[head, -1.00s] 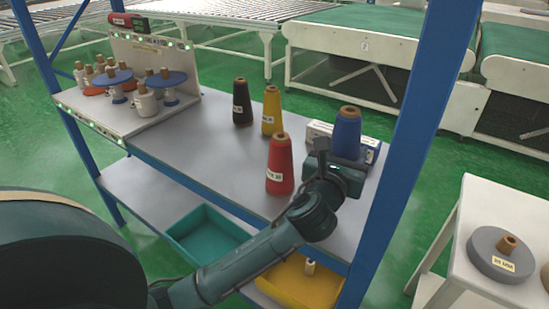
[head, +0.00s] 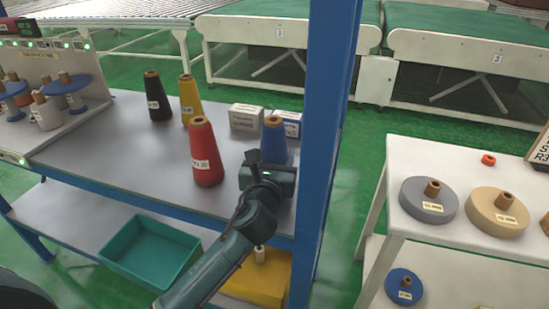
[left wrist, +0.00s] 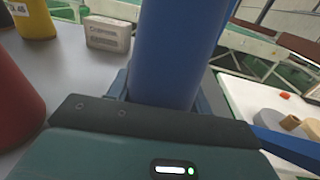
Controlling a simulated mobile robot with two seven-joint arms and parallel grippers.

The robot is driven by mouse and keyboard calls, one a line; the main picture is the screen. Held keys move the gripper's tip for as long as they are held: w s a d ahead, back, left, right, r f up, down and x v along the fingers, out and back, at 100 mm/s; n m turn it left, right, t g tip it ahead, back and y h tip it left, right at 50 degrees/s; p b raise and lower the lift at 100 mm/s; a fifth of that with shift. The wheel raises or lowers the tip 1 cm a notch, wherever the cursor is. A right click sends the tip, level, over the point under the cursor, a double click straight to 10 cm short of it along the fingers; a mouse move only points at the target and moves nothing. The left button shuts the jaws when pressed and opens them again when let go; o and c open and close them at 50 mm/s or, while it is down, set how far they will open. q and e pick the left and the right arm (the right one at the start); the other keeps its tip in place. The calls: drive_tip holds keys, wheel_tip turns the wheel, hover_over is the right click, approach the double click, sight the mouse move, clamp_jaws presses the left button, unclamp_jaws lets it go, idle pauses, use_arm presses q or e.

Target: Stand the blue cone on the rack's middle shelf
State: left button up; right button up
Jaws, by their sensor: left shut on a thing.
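The blue cone (head: 274,142) is upright at the right end of the rack's grey shelf (head: 110,160), close to the blue post. My left gripper (head: 268,178) is shut on its lower part. In the left wrist view, the blue cone (left wrist: 175,50) fills the space between the fingers. Its base is hidden behind my gripper, so I cannot tell whether it touches the shelf. My right gripper is not in view.
A red cone (head: 205,155) stands just left of my gripper. Yellow (head: 191,103) and black (head: 157,98) cones and small boxes (head: 246,118) stand behind. A blue post (head: 325,130) is close on the right. A teal bin (head: 150,249) and yellow bin (head: 255,282) are below.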

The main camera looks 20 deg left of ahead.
use_arm(q)
drive_tip(key=o, duration=1.1)
drive_tip(key=shift+o, duration=0.2)
drive_tip(key=shift+r, duration=0.15)
drive_tip(key=s, duration=0.8)
drive_tip(key=s+d, duration=0.1)
drive_tip(key=s, duration=0.3)
